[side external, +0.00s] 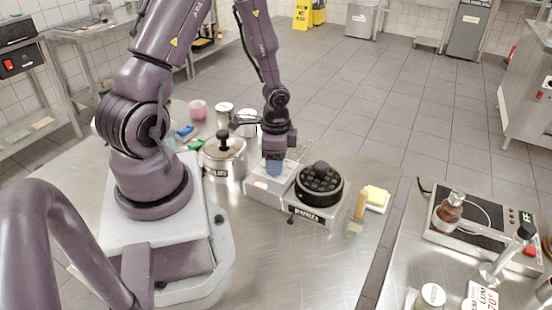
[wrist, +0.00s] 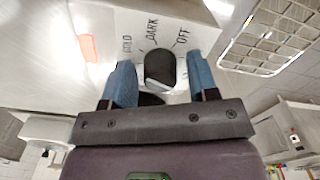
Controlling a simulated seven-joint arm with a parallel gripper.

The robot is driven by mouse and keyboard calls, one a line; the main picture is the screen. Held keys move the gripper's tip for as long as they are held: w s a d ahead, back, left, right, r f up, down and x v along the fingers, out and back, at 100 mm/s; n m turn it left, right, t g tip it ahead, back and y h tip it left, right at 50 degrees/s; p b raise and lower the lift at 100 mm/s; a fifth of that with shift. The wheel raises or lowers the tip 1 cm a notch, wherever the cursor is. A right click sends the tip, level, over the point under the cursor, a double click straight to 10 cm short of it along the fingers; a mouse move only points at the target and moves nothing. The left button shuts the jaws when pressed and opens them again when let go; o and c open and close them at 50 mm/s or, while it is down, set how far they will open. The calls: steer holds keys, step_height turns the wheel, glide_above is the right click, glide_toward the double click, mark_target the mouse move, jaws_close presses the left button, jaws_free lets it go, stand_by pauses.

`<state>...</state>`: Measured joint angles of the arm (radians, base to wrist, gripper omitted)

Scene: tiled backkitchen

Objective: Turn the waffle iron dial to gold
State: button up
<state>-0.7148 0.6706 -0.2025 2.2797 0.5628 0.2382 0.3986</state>
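The waffle iron (side external: 320,187) has a round black grid plate and a pale control box (side external: 262,190) on its left. In the wrist view its panel (wrist: 188,30) carries the words GOLD, DARK and OFF around a black dial (wrist: 160,68). I cannot make out which word the dial points at. My gripper (wrist: 163,76) has blue fingers, one on each side of the dial, with a visible gap on both sides. In the side view my gripper (side external: 275,167) points down at the control box; the dial is hidden there.
A lidded steel pot (side external: 223,158) stands close to the left of the waffle iron. A pink bowl (side external: 197,110) is behind it. A yellow block on a white dish (side external: 376,199) and a brush-like item (side external: 360,205) are to the right. The front of the table is clear.

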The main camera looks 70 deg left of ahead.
steer(key=shift+o, duration=0.2)
steer(key=shift+r, duration=0.1)
step_height(320, 180, up, 13)
stand_by(0.5)
steer(key=s+d+r+n+t, duration=0.2)
steer(key=d+r, duration=0.5)
steer(key=r, duration=0.1)
steer(key=s+d+r+n+t, duration=0.2)
steer(key=s+d+r+t, duration=0.1)
steer(key=d+r, duration=0.4)
steer(key=shift+s+d+r+n+t, duration=0.3)
steer(key=shift+s+d+r, duration=0.05)
steer(key=shift+r, duration=0.55)
